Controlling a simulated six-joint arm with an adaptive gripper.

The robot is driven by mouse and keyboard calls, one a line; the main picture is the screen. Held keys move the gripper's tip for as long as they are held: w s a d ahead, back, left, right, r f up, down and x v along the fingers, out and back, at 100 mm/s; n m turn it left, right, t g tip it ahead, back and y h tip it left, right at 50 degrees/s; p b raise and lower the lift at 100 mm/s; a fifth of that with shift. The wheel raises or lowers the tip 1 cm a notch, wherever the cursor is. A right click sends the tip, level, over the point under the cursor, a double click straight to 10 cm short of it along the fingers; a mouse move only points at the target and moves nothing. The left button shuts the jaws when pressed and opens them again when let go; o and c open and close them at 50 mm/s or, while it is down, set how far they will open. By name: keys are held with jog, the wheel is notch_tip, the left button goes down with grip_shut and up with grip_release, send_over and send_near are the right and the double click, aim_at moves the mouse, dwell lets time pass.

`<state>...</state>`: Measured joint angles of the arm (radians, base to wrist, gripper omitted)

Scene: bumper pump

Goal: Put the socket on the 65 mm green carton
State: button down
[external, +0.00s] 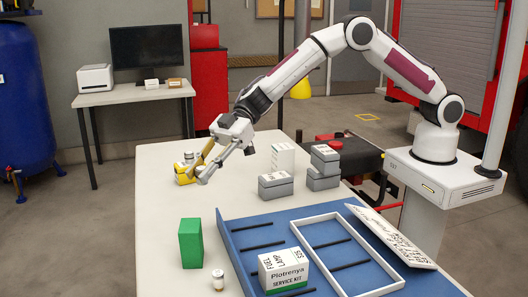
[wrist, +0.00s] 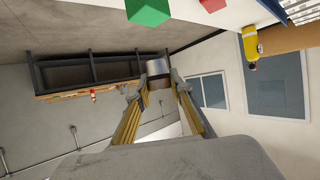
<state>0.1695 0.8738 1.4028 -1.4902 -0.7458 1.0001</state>
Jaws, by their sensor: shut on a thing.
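My gripper (external: 197,172) is shut on the socket, a short silver-grey cylinder (wrist: 157,68), seen between the two fingertips in the wrist view (wrist: 160,88). In the external view the gripper is raised over the back left of the pale table, and I cannot make out the socket clearly there. The green carton (external: 190,243) stands upright on the table's front left, apart from the gripper and nearer the camera. A green block also shows at the top of the wrist view (wrist: 148,10). The carton's top is bare.
A small white jar (external: 217,280) is right of the green carton. Grey boxes (external: 275,186) and a white box (external: 283,157) stand further back. A blue tray (external: 238,237) holds a white frame and a service kit box (external: 283,268).

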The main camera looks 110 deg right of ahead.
jog(key=w+a+r+m+h, duration=0.1)
jog(key=w+a+r, duration=0.15)
jog(key=a, duration=0.25)
jog(key=shift+w+d+f+m+t+h, duration=0.2)
jog(key=shift+w+d+m+t+h, duration=0.15)
jog(key=shift+d+m+h, duration=0.3)
jog(key=shift+w+d+f+m+t+h, duration=0.15)
jog(key=shift+w+d+m+t+h, duration=0.2)
jog(key=shift+d, duration=0.45)
jog(key=shift+w+d+f+m+t+h, duration=0.2)
jog(key=shift+w+d+m+t+h, duration=0.1)
jog(key=shift+d+m+t+h, duration=0.25)
jog(key=shift+d, duration=0.2)
jog(key=shift+f, duration=0.1)
jog(key=shift+f, duration=3.05)
jog(key=shift+f, duration=0.1)
jog(key=shift+f, duration=1.75)
jog(key=shift+f, duration=0.1)
